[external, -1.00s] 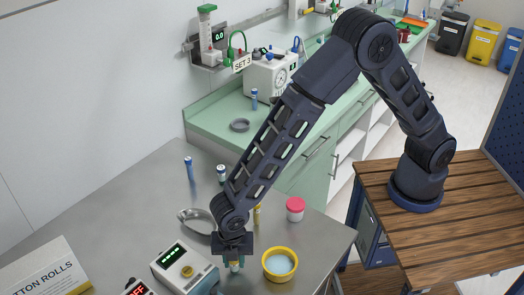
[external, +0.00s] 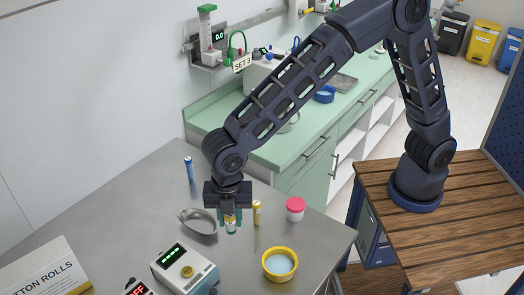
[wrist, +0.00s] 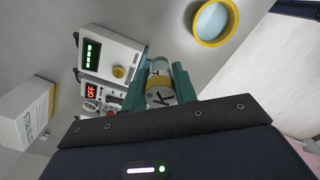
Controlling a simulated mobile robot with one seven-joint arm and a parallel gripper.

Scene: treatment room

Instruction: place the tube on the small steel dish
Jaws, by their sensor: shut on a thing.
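My gripper (external: 230,228) is shut on a tube (external: 231,222) and holds it roughly upright over the steel table. In the wrist view the tube (wrist: 159,84) sits between my teal fingers (wrist: 158,88), showing a yellow band and a dark letter on its pale end. A shallow steel dish with a pointed end (external: 198,222) lies on the table just left of my gripper. The tube appears apart from this dish.
A yellow-capped tube (external: 256,212) and a pink-lidded cup (external: 295,209) stand right of my gripper. A yellow-rimmed bowl (external: 280,264) and a meter box (external: 186,271) are at the front. A blue tube (external: 189,169) stands at the back. The green counter (external: 205,113) lies behind.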

